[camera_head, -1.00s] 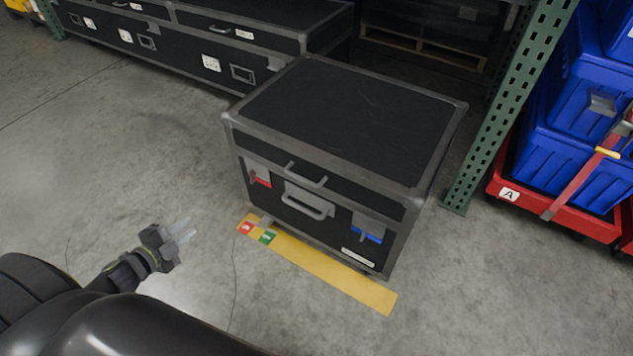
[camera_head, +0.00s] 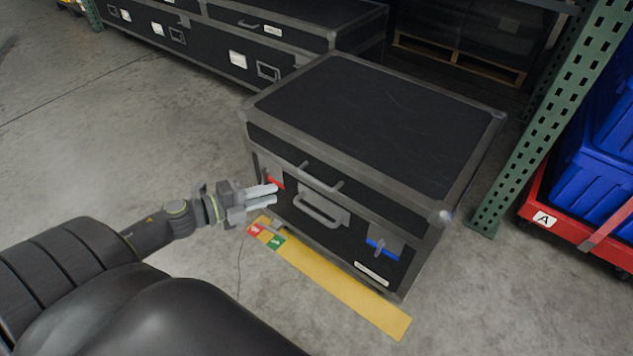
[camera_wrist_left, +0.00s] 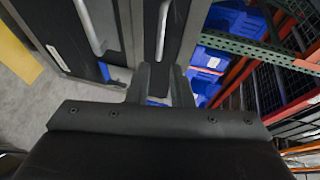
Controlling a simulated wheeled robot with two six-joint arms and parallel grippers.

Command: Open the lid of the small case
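The small case (camera_head: 345,180) is black with grey metal edges and stands on the floor with its lid (camera_head: 380,110) shut. Its front has a lid handle (camera_head: 320,178), a lower handle (camera_head: 320,210), a red latch (camera_head: 275,182) at the left and a blue latch (camera_head: 383,248) at the right. My left gripper (camera_head: 274,196) is open and empty, its fingertips just in front of and below the red latch; I cannot tell if they touch. In the left wrist view the fingers (camera_wrist_left: 160,85) are apart, with the lid handle (camera_wrist_left: 163,30) beyond. My right gripper is out of view.
A yellow floor strip (camera_head: 340,290) with red and green marks runs before the case. A green rack post (camera_head: 545,120) and blue totes (camera_head: 600,180) on a red dolly (camera_head: 570,232) stand at the right. Long black cases (camera_head: 235,45) stand behind. Floor at the left is clear.

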